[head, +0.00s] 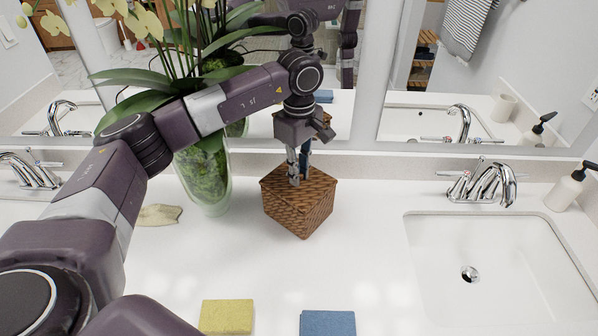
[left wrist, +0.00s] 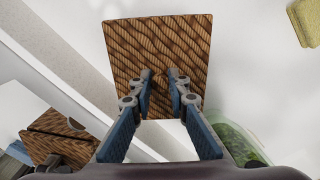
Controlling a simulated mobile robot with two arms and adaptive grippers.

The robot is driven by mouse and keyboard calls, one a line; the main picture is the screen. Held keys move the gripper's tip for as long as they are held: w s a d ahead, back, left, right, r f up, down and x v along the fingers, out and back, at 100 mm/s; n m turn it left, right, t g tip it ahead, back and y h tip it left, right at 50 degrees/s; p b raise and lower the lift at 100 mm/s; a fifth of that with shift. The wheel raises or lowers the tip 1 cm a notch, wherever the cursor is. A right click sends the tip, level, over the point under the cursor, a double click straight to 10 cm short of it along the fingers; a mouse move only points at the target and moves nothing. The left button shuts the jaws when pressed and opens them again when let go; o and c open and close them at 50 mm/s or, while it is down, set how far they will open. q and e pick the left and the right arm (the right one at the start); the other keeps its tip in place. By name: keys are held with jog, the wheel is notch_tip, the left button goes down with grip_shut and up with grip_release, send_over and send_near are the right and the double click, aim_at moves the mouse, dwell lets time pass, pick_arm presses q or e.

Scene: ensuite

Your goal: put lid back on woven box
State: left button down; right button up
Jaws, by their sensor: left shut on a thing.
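The brown woven box (head: 305,213) stands on the white counter, in front of the mirror. Its square woven lid (head: 318,180) lies over the top of the box, looking level and roughly lined up with the walls. I cannot tell whether it is fully seated. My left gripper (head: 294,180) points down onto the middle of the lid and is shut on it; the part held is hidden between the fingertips. In the left wrist view, the lid (left wrist: 180,45) lies beyond my left fingertips (left wrist: 160,85) and hides the box below. My right gripper is not in view.
A glass vase (head: 205,180) with an orchid stands close left of the box. A beige flat object (head: 159,214) lies farther left. A yellow sponge (head: 227,317) and a blue sponge (head: 328,323) lie at the front. A sink (head: 500,265) is right. Counter before the box is clear.

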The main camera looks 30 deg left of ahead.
pick_arm(q)
jog(key=shift+f, duration=0.15)
jog(key=c, duration=1.3)
grip_release()
jog(key=shift+r+p, duration=1.85)
jog(key=shift+r, duration=1.65)
grip_shut()
